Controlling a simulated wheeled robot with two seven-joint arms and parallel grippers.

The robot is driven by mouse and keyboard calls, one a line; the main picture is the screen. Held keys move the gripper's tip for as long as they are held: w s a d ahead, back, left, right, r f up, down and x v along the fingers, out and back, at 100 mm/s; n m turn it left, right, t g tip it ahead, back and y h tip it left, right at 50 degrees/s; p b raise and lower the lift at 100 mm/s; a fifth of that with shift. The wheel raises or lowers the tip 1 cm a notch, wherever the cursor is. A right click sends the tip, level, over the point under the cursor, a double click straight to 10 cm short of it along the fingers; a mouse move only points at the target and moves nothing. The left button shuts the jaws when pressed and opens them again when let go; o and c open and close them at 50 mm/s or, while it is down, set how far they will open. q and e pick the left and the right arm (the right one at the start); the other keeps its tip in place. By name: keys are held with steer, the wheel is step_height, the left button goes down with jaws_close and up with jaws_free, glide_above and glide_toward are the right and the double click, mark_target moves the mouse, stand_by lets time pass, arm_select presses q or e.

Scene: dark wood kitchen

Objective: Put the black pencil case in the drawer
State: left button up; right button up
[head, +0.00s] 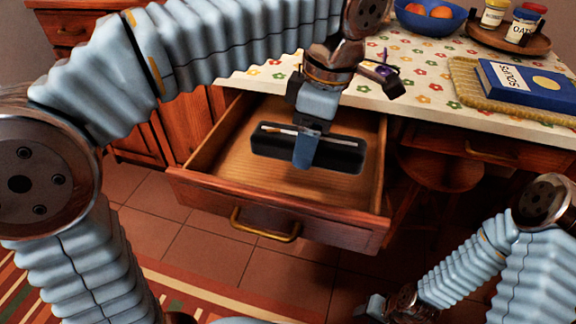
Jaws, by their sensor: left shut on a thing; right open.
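The black pencil case (340,156) is a dark oblong case with a light, pencil-like strip along its top left. My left gripper (306,152) is shut on it, with a blue finger across its front. The case is over the open wooden drawer (220,160); I cannot tell whether it touches the drawer floor. The drawer is pulled out, with a brass handle (264,234) on its front. My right gripper (370,308) is open and low at the bottom right, away from the drawer.
The flowered counter (430,75) sits above the drawer. On it are a blue fruit bowl (430,20), jars on a round wooden tray (508,40), and a blue book (535,90) on a woven tray. A round stool (440,168) stands right of the drawer.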

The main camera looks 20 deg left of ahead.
mark_target(294, 128)
arm_select(q)
steer(key=a+f, duration=0.2)
steer(key=f, duration=0.1)
steer(key=w+a+f+b, duration=0.1)
steer(key=f, duration=0.1)
steer(key=shift+a+f, duration=0.1)
steer(key=shift+a, duration=0.25)
steer(key=f+b, duration=0.1)
steer(key=f, duration=0.2)
steer(key=shift+w+a+f, duration=0.1)
steer(key=shift+a+f, duration=0.1)
steer(key=o, duration=1.1)
steer(key=r+p, duration=0.1)
steer(key=r, duration=0.3)
steer(key=d+r+p, duration=0.1)
steer(key=r, duration=0.3)
steer(key=r+p, duration=0.1)
steer(key=r, duration=0.3)
steer(key=shift+d, duration=0.4)
